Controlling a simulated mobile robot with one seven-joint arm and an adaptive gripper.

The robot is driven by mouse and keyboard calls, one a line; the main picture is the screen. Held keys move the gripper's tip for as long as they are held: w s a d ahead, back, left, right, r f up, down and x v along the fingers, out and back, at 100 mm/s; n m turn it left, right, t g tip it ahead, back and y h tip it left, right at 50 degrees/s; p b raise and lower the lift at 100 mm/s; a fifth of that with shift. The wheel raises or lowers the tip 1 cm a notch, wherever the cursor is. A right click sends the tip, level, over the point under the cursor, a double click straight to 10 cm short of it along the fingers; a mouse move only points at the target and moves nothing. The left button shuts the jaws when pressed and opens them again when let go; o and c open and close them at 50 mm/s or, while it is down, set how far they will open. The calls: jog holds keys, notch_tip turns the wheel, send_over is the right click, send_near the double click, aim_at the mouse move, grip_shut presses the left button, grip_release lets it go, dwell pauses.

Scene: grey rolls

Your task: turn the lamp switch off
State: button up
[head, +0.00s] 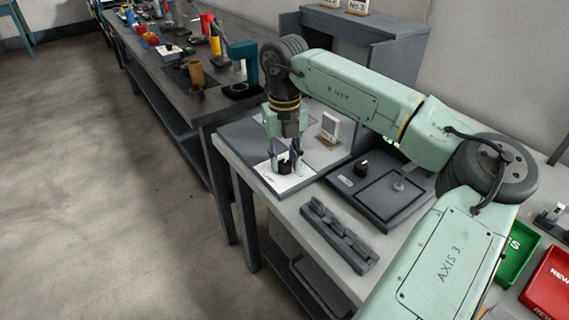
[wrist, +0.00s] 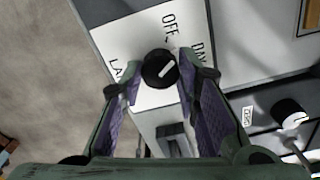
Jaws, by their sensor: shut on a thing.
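The lamp switch is a round black knob (wrist: 158,69) with a white pointer line, on a white label plate (wrist: 125,40) reading OFF, DAY and a partly hidden word starting LA. The pointer aims up and right in the wrist view, between OFF and DAY, seemingly nearer DAY. My gripper (wrist: 161,76) is shut on the knob, one purple-padded finger on each side. In the head view my gripper (head: 285,158) points down over the plate (head: 272,178) at the bench's left corner, and its fingers partly hide the knob.
Right of the plate is a dark panel (head: 345,180) with another black knob (head: 362,168) and a small lever (head: 398,186). A small framed card (head: 330,128) stands behind. A grey slotted block (head: 338,235) lies in front. Green (head: 515,252) and red (head: 550,285) trays sit far right.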

aim_at(285, 163)
jog(key=n+b, duration=0.1)
jog(key=n, duration=0.4)
dwell(0.6)
jog(key=o, duration=1.2)
jog(key=shift+r, duration=0.15)
notch_tip(285, 163, up, 12)
jog(key=shift+f, duration=0.1)
